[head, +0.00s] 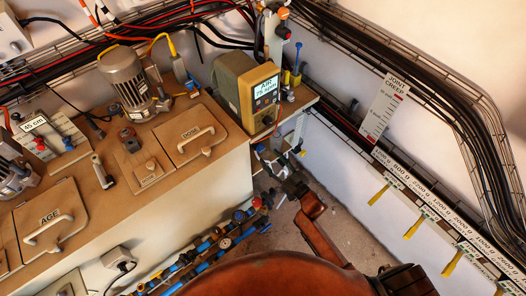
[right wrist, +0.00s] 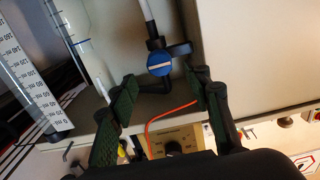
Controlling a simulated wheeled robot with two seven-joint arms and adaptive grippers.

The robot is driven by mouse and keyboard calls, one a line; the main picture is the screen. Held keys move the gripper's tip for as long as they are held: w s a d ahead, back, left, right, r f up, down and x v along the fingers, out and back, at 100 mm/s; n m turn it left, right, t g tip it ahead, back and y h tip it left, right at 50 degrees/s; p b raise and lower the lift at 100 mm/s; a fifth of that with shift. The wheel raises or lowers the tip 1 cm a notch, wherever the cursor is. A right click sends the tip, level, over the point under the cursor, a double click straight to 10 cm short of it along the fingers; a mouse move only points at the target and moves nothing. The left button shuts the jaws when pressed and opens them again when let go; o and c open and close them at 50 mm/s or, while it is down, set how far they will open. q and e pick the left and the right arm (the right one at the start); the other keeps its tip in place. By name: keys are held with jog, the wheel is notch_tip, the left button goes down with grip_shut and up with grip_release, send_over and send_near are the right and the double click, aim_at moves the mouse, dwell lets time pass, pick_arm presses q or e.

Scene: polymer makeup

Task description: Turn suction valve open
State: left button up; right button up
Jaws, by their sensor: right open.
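A round blue valve knob (right wrist: 160,63) with a white bar across its face shows in the right wrist view, on a black fitting below a clear tube. I take it for the suction valve, though no label on it is readable. My right gripper (right wrist: 165,80) is open, its two dark green-padded fingers on either side just below the knob. I see no finger touching it. In the head view my right gripper (head: 279,163) is beside the bench's right end, low over the floor. The knob cannot be made out there. My left gripper is not in view.
A graduated cylinder (right wrist: 30,85) stands left of the valve in the wrist view. An orange wire (right wrist: 165,112) curves between the fingers, above a panel with a black dial (right wrist: 174,147). Blue pipework (head: 215,242) runs along the bench's foot. Yellow-tagged labels (head: 412,190) line the right wall.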

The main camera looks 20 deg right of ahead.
aim_at(263, 150)
jog(key=x, duration=0.2)
jog(key=b+x, duration=0.1)
jog(key=x, duration=0.1)
jog(key=shift+f, duration=0.2)
jog(key=shift+x, duration=0.75)
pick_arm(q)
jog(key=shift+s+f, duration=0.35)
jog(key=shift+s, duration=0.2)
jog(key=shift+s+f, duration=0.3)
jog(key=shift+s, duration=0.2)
pick_arm(e)
jog(key=shift+r, duration=0.1)
jog(key=shift+c, duration=0.4)
jog(key=c, duration=1.1)
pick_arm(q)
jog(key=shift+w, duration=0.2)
